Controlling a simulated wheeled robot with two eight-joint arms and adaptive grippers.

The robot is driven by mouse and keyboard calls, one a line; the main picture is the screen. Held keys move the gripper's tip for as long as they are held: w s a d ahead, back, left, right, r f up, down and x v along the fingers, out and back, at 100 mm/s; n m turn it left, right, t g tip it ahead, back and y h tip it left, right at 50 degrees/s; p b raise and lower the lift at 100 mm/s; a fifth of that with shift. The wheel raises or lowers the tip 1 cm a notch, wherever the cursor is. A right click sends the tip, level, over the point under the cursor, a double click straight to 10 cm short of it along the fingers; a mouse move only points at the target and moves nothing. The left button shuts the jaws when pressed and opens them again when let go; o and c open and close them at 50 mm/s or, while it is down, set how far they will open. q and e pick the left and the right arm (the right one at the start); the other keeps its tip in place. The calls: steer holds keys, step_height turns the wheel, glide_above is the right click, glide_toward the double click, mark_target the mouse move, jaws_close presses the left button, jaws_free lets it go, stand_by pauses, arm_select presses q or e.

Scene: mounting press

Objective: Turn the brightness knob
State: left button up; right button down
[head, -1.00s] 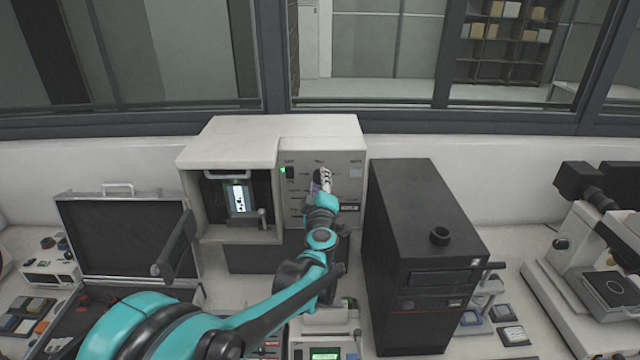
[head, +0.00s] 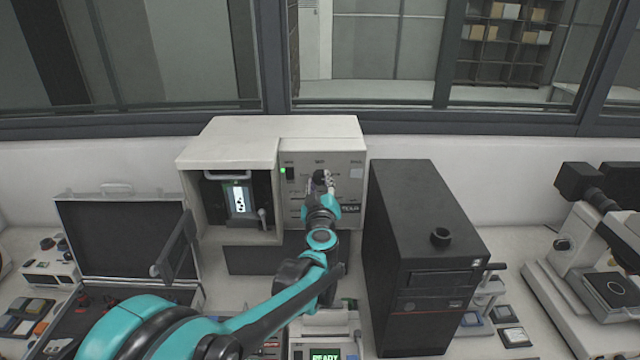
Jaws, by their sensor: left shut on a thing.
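The white instrument box (head: 240,140) stands against the back wall, with an open chamber on its left and a grey control panel (head: 295,210) on its right. My left gripper (head: 322,180) is at the upper middle of this panel, shut on a dark knob (head: 319,175), taken to be the brightness knob; the fingers hide most of it. A green light (head: 283,170) glows at the panel's upper left. A small lit screen (head: 240,199) with dark blobs shows in the chamber. My right gripper is not in view.
A tall black unit (head: 420,240) stands close to the right of the panel. An open case (head: 120,235) lies at the left and a microscope (head: 600,240) stands at the far right. A device with a green "READY" display (head: 325,354) is below my arm.

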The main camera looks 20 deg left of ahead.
arm_select(q)
steer(key=o, duration=1.2)
steer(key=shift+c, duration=0.2)
steer(key=v, duration=1.2)
